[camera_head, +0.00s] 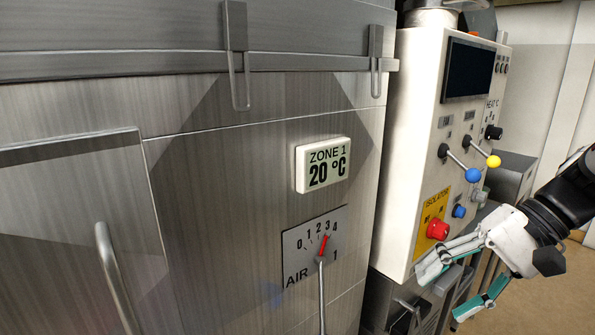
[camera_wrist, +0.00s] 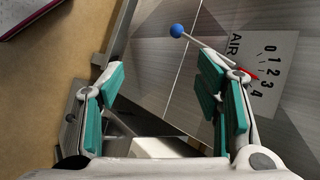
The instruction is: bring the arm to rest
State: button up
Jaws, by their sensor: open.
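My gripper (camera_head: 458,290) is at the lower right of the head view, in front of the lower part of the white control box. Its teal-padded fingers are spread apart with nothing between them. In the wrist view my gripper (camera_wrist: 165,105) is also open and empty. The AIR dial plate (camera_head: 315,247), marked 0 to 4, is on the metal hood, and its red pointer is near 3. The plate (camera_wrist: 266,75) shows at the right of the wrist view, beside a rod with a blue ball (camera_wrist: 177,30). I cannot tell whether my gripper touches anything.
The white control box (camera_head: 415,150) carries a yellow lever knob (camera_head: 493,161), a blue lever knob (camera_head: 473,175) and a red isolator knob (camera_head: 438,230) close to my gripper. A ZONE 1 display (camera_head: 323,165) reads 20 °C. A door handle (camera_head: 115,275) sticks out at lower left.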

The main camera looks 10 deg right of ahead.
jog(key=s+a+r+n+t+h+p, duration=0.1)
jog(key=s+a+r+n+h+p, duration=0.1)
jog(key=s+a+r+n+h, duration=0.1)
jog(key=s+a+r+n+t+h+p, duration=0.1)
jog(key=s+a+r+n+h+p, duration=0.1)
jog(key=s+a+h, duration=0.3)
jog(key=s+r+n, duration=0.1)
jog(key=s, duration=0.2)
jog(key=shift+c, duration=0.6)
